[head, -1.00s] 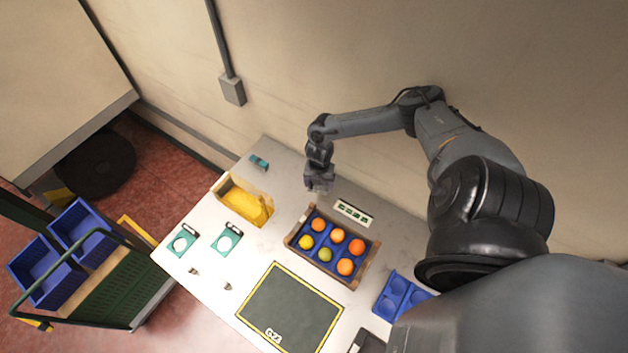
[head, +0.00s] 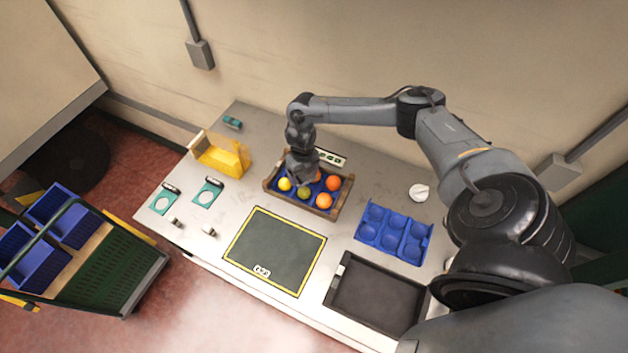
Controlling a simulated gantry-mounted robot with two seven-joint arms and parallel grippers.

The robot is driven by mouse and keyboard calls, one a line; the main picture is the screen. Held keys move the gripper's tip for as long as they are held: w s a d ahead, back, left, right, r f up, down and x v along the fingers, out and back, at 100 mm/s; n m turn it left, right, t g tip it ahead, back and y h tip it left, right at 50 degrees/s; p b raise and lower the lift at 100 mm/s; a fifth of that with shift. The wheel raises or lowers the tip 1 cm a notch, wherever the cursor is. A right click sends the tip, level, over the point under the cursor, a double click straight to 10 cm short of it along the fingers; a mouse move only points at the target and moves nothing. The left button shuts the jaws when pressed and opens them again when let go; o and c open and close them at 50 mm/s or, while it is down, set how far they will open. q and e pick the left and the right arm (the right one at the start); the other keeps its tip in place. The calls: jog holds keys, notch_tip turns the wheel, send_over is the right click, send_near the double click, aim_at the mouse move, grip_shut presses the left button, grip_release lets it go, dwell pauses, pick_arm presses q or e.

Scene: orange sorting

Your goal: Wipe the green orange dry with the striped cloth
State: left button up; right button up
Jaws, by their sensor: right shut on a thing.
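The green orange (head: 304,192) sits in the front middle compartment of the blue-lined wooden crate (head: 342,207). My right gripper (head: 303,176) is low over the back left of the crate, right behind the green orange. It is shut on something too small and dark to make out. I cannot tell whether it touches the green orange. The gripper hides the back left compartment. I cannot make out a striped cloth. My left gripper is not in view.
A blue tray (head: 394,236), a black tray (head: 374,295) and a small white item (head: 419,193) are to the right.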

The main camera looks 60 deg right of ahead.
jog(key=b, duration=0.4)
send_over(305, 189)
jog(key=shift+w+a+f, duration=0.15)
jog(key=shift+f, duration=2.35)
jog(key=shift+f+b, duration=0.4)
jog(key=shift+f, duration=0.1)
jog(key=shift+f, duration=0.3)
jog(key=shift+f+b, duration=0.2)
jog(key=shift+b, duration=0.2)
jog(key=shift+f, duration=0.1)
jog(key=shift+d, duration=0.2)
